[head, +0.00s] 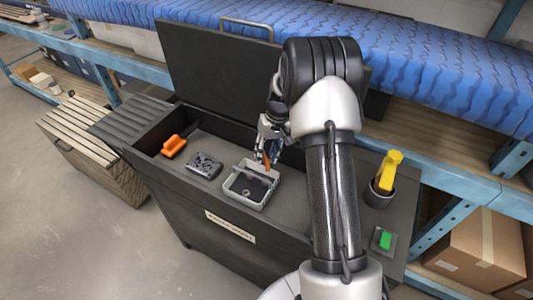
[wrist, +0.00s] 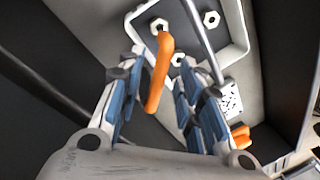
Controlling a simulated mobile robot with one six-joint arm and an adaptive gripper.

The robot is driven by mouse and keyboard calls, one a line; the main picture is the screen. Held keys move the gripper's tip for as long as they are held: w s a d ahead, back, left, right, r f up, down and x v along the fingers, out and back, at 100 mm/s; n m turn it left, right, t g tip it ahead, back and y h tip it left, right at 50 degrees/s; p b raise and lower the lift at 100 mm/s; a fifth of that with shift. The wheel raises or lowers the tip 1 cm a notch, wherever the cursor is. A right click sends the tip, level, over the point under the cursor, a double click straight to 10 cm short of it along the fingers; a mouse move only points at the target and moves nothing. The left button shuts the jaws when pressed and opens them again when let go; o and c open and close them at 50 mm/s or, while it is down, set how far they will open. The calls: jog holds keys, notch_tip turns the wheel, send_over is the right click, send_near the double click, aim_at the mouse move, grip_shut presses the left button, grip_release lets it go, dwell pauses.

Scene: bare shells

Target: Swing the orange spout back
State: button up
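The orange spout (head: 267,160) hangs below my gripper (head: 268,128), over the far side of a grey basket (head: 234,192) in the dark washing basin. In the wrist view the spout (wrist: 158,80) is a short bent orange tube. It shows between the two blue-padded fingers of my gripper (wrist: 162,58), with a visible gap on each side. The fingers are apart and hold nothing. Part of the spout's mount is hidden behind my arm in the head view. I cannot tell the spout's exact depth between the fingers.
Several hex nuts (wrist: 211,19) lie in the basket, and a thin grey bar (wrist: 203,40) crosses it. An orange-backed brush (head: 173,146) and a grey part (head: 204,165) lie left. A raised lid (head: 215,80) stands behind. A yellow-handled tool (head: 388,172) and green button (head: 385,240) are right.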

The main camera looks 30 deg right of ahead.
notch_tip(320, 180, up, 10)
dwell(0.6)
